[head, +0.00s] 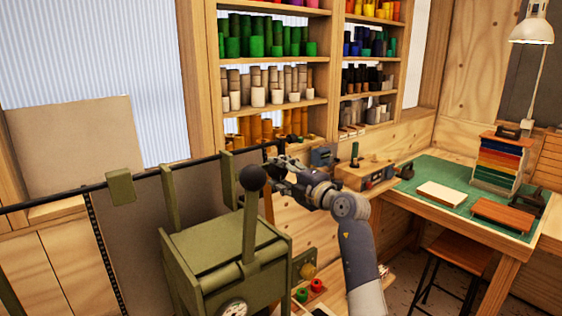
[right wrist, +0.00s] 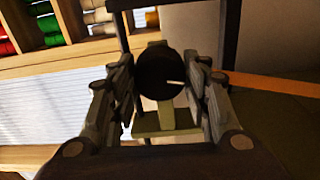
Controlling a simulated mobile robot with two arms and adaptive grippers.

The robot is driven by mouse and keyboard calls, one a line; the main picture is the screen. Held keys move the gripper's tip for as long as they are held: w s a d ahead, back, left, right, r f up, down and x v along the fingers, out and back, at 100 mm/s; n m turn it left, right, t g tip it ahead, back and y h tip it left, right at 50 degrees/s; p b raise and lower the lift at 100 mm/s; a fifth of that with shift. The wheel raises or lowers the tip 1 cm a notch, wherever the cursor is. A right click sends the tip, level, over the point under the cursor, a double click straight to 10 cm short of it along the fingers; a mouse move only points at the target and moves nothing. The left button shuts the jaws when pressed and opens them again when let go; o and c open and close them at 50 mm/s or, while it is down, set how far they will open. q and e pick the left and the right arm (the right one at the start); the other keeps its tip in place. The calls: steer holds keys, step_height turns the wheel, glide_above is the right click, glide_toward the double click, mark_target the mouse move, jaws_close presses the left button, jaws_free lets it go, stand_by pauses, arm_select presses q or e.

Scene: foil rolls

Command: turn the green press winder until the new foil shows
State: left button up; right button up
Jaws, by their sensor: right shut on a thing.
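The green press (head: 225,250) stands at the lower middle of the head view, with an upright lever ending in a black ball (head: 252,177). A long dark rod (head: 75,194) runs across behind it. My right gripper (head: 272,171) is just right of the ball in that view. In the right wrist view its fingers close on both sides of a round black winder knob (right wrist: 160,74), which has a short white line pointing right. I cannot tell any foil on the press. My left gripper is not in view.
A dial gauge (head: 234,308) sits on the press front. Shelves of coloured rolls (head: 262,36) stand behind. A workbench with a green mat (head: 446,177), a lamp (head: 532,28) and boxes is at the right. A stool (head: 460,248) stands below it.

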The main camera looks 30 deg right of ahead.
steer(key=shift+m+p, duration=0.7)
steer(key=shift+p, duration=0.15)
steer(key=o, duration=1.1)
steer(key=shift+c, duration=0.2)
steer(key=shift+s, duration=0.2)
steer(key=s+d, duration=0.1)
steer(key=s, duration=1)
steer(key=shift+s, duration=0.3)
